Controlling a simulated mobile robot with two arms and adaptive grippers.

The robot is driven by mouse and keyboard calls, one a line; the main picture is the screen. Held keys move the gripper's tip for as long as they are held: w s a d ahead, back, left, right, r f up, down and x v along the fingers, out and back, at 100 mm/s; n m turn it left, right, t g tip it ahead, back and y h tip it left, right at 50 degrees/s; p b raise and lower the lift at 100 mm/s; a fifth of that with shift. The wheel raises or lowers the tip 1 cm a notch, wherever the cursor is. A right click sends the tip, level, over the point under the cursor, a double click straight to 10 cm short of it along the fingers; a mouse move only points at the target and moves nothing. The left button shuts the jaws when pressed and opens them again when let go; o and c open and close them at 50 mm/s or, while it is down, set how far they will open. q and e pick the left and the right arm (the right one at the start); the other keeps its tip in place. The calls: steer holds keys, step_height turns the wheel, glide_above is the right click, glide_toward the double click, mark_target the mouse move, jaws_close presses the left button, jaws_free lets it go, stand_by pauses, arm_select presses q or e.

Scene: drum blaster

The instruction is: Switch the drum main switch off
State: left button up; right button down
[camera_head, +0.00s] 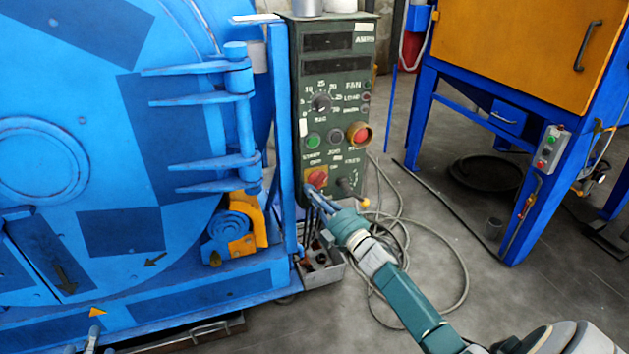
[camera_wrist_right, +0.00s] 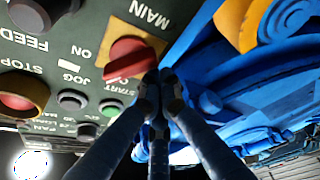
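The drum main switch is a red rotary knob (camera_head: 317,178) on an orange plate, low on the left of the green control panel (camera_head: 341,105). In the right wrist view the panel appears upside down, with the red knob (camera_wrist_right: 128,57) left of centre near the word MAIN. My right gripper (camera_head: 308,188) is at the knob's lower left in the head view. In the wrist view its dark fingertips (camera_wrist_right: 160,80) are drawn together close beside the knob, which is not between them. I cannot tell whether they touch it. My left gripper (camera_head: 88,343) shows only fingertips, spread apart, at the bottom edge.
The big blue drum machine (camera_head: 120,225) stands close left of the panel. Below are a metal box (camera_head: 328,274) and loose cable (camera_head: 464,280). A blue-and-orange cabinet (camera_head: 520,45) stands at the right.

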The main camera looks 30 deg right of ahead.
steer(key=n, duration=0.1)
steer(key=n+p, duration=0.1)
steer(key=n+g, duration=0.1)
steer(key=shift+d+f+n+y, duration=0.3)
steer(key=shift+d+f, duration=0.05)
steer(key=shift+f, duration=0.05)
arm_select(q)
steer(key=s+a+f+g+y+p, duration=0.1)
steer(key=s+a+f+g, duration=0.1)
steer(key=s+f+g, duration=0.2)
steer(key=s+a+f+g+y+p, duration=0.1)
steer(key=s+a+f+g, duration=0.1)
steer(key=s+f+g, duration=0.2)
steer(key=shift+s+a+f+g, duration=0.35)
steer(key=shift+s+f, duration=1.4)
steer(key=shift+f, duration=1.45)
arm_select(e)
steer(key=shift+s+d+f+n+g, duration=0.1)
steer(key=shift+d+f+n+g, duration=0.15)
steer(key=shift+n, duration=0.55)
steer(key=shift+f+n+g, duration=0.15)
steer(key=shift+n+g, duration=0.2)
steer(key=shift+n, duration=0.45)
